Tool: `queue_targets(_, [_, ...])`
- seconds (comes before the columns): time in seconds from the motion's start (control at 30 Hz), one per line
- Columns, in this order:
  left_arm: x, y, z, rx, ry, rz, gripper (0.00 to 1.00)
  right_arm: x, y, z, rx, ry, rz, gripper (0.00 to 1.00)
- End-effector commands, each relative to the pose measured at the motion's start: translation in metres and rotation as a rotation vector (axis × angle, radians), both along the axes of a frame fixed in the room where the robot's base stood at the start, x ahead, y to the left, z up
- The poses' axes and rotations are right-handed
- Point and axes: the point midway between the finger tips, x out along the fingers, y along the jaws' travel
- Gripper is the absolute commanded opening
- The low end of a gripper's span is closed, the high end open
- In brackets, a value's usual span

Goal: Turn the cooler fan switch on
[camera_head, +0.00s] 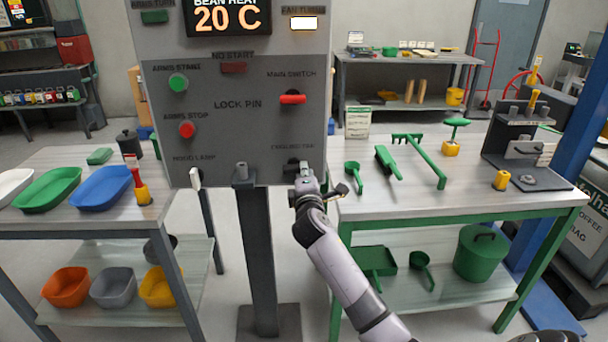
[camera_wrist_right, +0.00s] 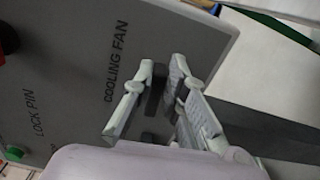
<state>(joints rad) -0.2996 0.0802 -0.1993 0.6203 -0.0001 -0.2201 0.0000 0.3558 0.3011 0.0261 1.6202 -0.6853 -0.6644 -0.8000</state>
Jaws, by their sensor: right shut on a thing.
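The grey control panel (camera_head: 225,150) stands on a dark post. The cooling fan switch (camera_wrist_right: 156,90) is a dark handle at the panel's lower right, next to the "COOLING FAN" label (camera_wrist_right: 116,67). In the right wrist view the handle lies roughly parallel to the lettering. My right gripper (camera_head: 304,172) is at this corner, with its fingers (camera_wrist_right: 165,80) on either side of the handle, shut on it. In the head view the gripper and wrist hide part of the switch. My left gripper is not in view.
Above are the horizontal red main switch handle (camera_head: 293,99), green start button (camera_head: 178,82), red stop button (camera_head: 187,129) and a bright white indicator (camera_head: 303,23). The display (camera_head: 227,18) reads 20 C. A table with green tools (camera_head: 470,195) stands close right, another with trays (camera_head: 60,215) left.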

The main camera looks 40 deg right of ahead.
Motion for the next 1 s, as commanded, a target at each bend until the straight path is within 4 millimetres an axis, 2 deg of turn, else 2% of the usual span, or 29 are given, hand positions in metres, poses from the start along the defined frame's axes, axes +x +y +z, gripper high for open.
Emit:
queue_targets(0.3, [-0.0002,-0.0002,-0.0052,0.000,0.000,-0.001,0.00,-0.0001,0.0000,-0.0040,0.086,-0.051,0.000,0.00])
queue_targets(0.8, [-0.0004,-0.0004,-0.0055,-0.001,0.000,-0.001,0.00,-0.0001,0.0000,-0.0043,0.100,-0.058,0.000,0.00])
queue_targets(0.83, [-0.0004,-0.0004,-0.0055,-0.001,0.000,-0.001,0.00,-0.0001,0.0000,-0.0044,0.100,-0.058,0.000,0.15])
queue_targets(1.0, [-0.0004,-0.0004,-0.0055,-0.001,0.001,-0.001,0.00,0.0000,0.0000,-0.0041,0.098,-0.058,0.000,0.27])
